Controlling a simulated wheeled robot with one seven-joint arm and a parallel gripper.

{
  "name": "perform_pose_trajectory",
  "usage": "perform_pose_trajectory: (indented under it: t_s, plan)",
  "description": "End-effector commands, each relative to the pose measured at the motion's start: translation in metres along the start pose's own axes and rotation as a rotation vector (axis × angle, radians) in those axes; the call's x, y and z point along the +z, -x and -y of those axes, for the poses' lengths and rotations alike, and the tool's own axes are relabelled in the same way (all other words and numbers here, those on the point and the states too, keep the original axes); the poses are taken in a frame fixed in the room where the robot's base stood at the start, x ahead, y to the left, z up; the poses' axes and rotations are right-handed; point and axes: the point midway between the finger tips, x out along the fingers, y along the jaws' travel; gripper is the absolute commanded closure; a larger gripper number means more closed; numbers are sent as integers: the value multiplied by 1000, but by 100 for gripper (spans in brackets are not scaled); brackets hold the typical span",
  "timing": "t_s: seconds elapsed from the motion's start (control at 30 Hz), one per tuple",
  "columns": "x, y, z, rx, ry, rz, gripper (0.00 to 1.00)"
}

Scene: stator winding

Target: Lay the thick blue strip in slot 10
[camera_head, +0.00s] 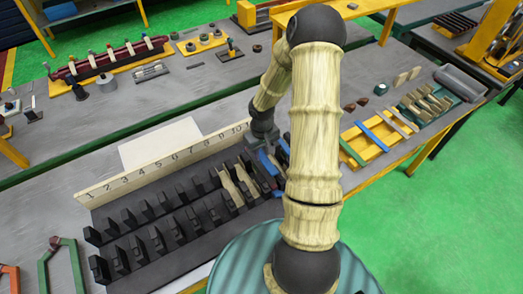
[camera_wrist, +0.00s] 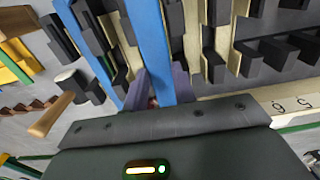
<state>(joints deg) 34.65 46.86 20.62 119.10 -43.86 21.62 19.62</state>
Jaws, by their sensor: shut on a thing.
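My gripper (camera_wrist: 162,88) is shut on a thick blue strip (camera_wrist: 153,45), which runs away from the fingers over the black stator block. In the head view my gripper (camera_head: 268,158) is at the block's right end, by number 10, partly behind my arm. The black block (camera_head: 150,270) has rows of upright posts, and a board (camera_head: 150,170) numbered 1 to 10 stands behind it. I cannot tell whether the held strip touches the slot floor. Cream strips (camera_head: 232,185) lie in slots left of it; they also show in the wrist view (camera_wrist: 192,35).
A yellow rack (camera_head: 362,148) to the right holds green, blue and cream strips. A green tray (camera_head: 428,105) with wooden pieces is beyond it. A wooden-handled tool (camera_wrist: 50,115) is close to my gripper in the wrist view. A white sheet (camera_head: 160,143) lies behind the board.

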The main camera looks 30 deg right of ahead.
Motion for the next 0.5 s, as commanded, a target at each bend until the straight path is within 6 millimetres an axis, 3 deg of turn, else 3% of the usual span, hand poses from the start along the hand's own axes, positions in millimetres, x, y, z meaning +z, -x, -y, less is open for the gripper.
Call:
perform_pose_trajectory:
  t_s: [0.5]
  plan:
    - [0,-40,0,0,1,0,100]
